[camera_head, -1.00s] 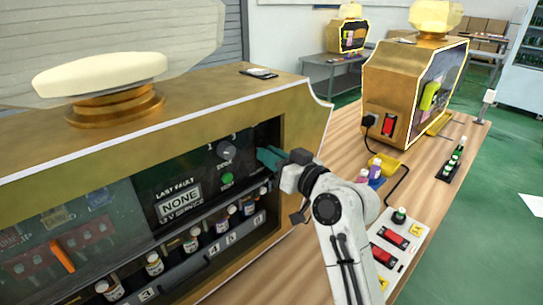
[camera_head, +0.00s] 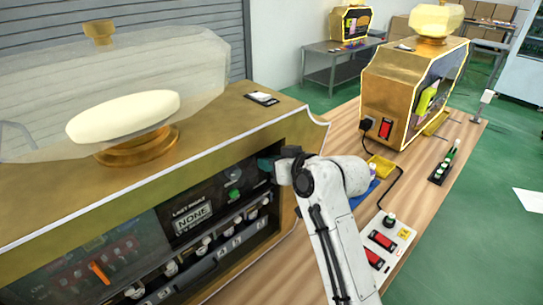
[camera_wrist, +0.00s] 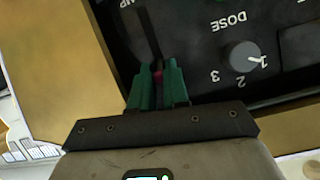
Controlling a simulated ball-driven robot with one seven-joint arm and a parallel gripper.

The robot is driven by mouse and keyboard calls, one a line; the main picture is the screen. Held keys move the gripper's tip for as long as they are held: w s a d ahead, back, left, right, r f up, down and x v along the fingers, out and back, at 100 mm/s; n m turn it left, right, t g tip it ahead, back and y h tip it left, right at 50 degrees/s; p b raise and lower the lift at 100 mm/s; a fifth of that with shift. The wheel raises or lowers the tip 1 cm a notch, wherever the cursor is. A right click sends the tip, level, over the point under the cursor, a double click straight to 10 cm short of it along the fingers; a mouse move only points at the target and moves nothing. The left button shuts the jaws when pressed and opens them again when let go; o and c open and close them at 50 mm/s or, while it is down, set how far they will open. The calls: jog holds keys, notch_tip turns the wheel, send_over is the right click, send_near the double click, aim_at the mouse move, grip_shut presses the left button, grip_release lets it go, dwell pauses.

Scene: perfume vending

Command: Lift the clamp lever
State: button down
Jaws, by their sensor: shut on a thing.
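In the wrist view, the clamp lever (camera_wrist: 149,35) is a thin dark bar on the black panel, with a small reddish part at its near end. My gripper (camera_wrist: 159,82) has green fingertips on both sides of that end and is shut on it. Part of a label ending in "MP" shows upside down beside the lever. In the head view, my gripper (camera_head: 266,164) reaches into the right end of the gold machine's (camera_head: 290,105) front opening. The lever is hidden there by my gripper and arm.
A dose knob (camera_wrist: 244,55) sits beside the lever, its pointer near 1. The machine's gold side wall (camera_wrist: 75,65) stands close on the other side. Bottles (camera_head: 202,245) line a rack below the panel. A switch box (camera_head: 385,243) stands on the wooden table right of my arm.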

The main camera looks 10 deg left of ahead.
jog(key=shift+w, duration=0.1)
jog(key=c, duration=1.2)
grip_release()
jog(key=shift+o, duration=0.2)
jog(key=shift+d, duration=0.1)
jog(key=b+v, duration=0.1)
jog(key=v, duration=0.9)
jog(key=shift+s+d+r, duration=0.2)
jog(key=shift+s+r, duration=0.05)
jog(key=shift+f, duration=0.1)
jog(key=s+d+f+m+g+h, duration=0.1)
jog(key=s+d+f+m+h, duration=0.2)
jog(key=s+d+f, duration=0.7)
jog(key=s+d+f+m+g+h, duration=0.25)
jog(key=s+d+f, duration=0.35)
jog(key=f, duration=0.7)
jog(key=s+d+f+m+g+h, duration=0.1)
jog(key=s+d+f, duration=0.1)
jog(key=s+d, duration=0.2)
jog(key=s+d+f+m+g+h, duration=0.1)
jog(key=s+d+f+h, duration=0.1)
jog(key=s, duration=0.9)
jog(key=s+d+f+m+g+h, duration=0.1)
jog(key=s+d+f+g+h, duration=0.1)
jog(key=s+d+f, duration=0.2)
jog(key=s+d, duration=0.2)
jog(key=s, duration=0.2)
jog(key=shift+d, duration=0.2)
